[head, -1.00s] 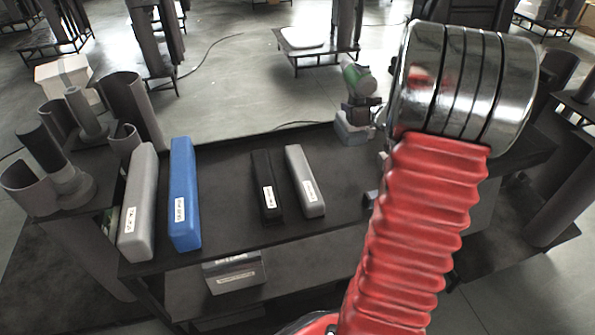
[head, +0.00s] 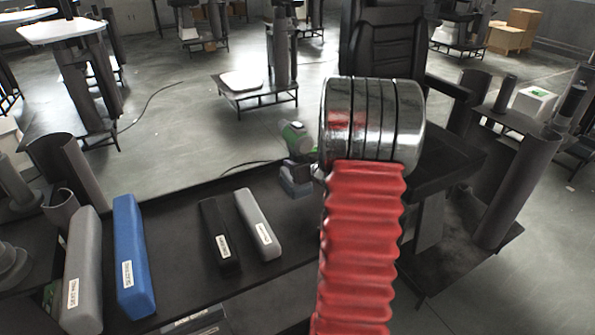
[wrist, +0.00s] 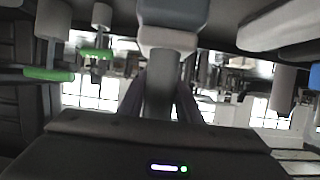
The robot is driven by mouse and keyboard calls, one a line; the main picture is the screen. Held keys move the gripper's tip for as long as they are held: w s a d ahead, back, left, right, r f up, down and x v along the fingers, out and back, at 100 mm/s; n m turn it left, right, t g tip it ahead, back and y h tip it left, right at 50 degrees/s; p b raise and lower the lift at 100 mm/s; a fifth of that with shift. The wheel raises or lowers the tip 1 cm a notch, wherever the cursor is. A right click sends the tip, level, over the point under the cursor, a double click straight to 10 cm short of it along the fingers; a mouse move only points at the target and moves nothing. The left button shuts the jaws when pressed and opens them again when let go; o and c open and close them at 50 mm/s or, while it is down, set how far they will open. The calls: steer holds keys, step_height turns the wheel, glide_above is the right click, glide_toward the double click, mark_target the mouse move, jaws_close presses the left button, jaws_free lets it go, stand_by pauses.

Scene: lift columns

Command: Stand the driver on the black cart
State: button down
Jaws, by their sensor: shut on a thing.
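The driver (head: 297,138) has a green and grey body and a blue-grey foot. It is upright, at the far right end of the black cart (head: 178,235) in the head view. I cannot tell whether its foot touches the cart top. My gripper is hidden behind my red arm sleeve there. In the wrist view my gripper (wrist: 160,100) is shut on the driver's grey handle (wrist: 160,88), with the foot (wrist: 172,14) at the top of the picture.
On the cart lie a long grey box (head: 83,270), a blue box (head: 132,255), a black box (head: 220,233) and a smaller grey box (head: 257,223). Grey cylinders (head: 75,165) stand at left. A black chair (head: 388,55) stands behind my arm. Open floor lies beyond the cart.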

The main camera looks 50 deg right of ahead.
steer(key=shift+f, duration=1.6)
steer(key=c, duration=1.3)
jaws_free()
steer(key=shift+f, duration=0.2)
steer(key=shift+r, duration=0.15)
steer(key=shift+s+r, duration=0.1)
steer(key=shift+s, duration=0.15)
steer(key=v, duration=1.1)
steer(key=shift+s+a, duration=0.2)
steer(key=shift+s, duration=0.05)
